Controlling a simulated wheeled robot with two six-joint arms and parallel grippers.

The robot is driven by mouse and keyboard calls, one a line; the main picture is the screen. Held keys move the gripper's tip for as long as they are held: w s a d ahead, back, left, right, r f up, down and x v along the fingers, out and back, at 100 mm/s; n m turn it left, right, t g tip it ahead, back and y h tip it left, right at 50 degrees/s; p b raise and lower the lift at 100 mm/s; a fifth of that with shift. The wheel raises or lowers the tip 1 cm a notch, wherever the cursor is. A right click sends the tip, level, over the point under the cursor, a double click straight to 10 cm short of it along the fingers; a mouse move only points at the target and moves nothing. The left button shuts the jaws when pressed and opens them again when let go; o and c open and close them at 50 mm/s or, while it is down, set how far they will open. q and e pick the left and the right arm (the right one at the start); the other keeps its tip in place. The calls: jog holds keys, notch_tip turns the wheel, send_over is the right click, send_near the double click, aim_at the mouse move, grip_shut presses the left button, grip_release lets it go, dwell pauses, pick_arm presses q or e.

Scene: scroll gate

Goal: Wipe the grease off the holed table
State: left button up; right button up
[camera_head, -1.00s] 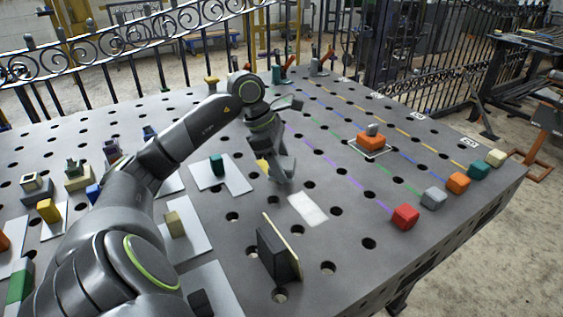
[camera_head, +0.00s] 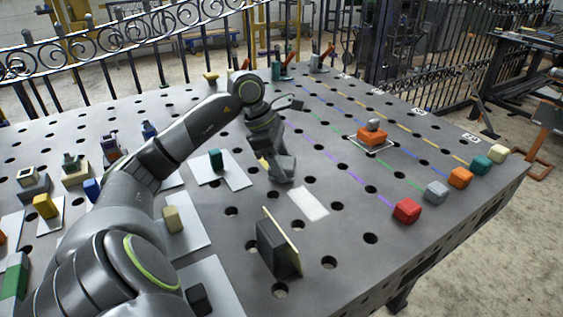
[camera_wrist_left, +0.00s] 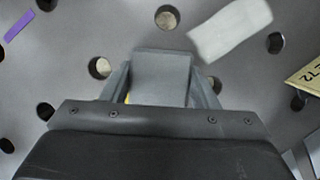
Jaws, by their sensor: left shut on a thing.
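The grey holed table (camera_head: 340,235) fills most of the head view. A pale, whitish rectangular patch (camera_head: 308,203) lies flat on it, which may be the grease. It also shows at the upper right of the left wrist view (camera_wrist_left: 230,28). My left gripper (camera_head: 281,172) is low over the table, just behind and left of the patch. It is shut on a grey block (camera_wrist_left: 162,75), seen between the fingers in the left wrist view. A bit of yellow shows beside the fingers. I cannot tell whether the block touches the table. My right gripper is not in view.
A dark block with a tan labelled plate (camera_head: 278,245) stands in front of the patch. Light plates with small blocks (camera_head: 222,170) lie to the left. An orange block (camera_head: 372,138) sits on the right, and several coloured cubes (camera_head: 407,210) line the right edge.

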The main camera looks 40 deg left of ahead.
pick_arm(q)
jog(key=shift+f, duration=0.25)
jog(key=shift+w+a+r+b, duration=0.1)
jog(key=shift+w+a+b, duration=0.15)
jog(key=shift+a, duration=0.35)
jog(key=shift+w+a+b, duration=0.1)
jog(key=shift+a+b, duration=0.15)
jog(key=shift+a, duration=0.35)
jog(key=shift+w+a+r+b, duration=0.1)
jog(key=shift+w+a+b, duration=0.15)
jog(key=shift+a, duration=0.35)
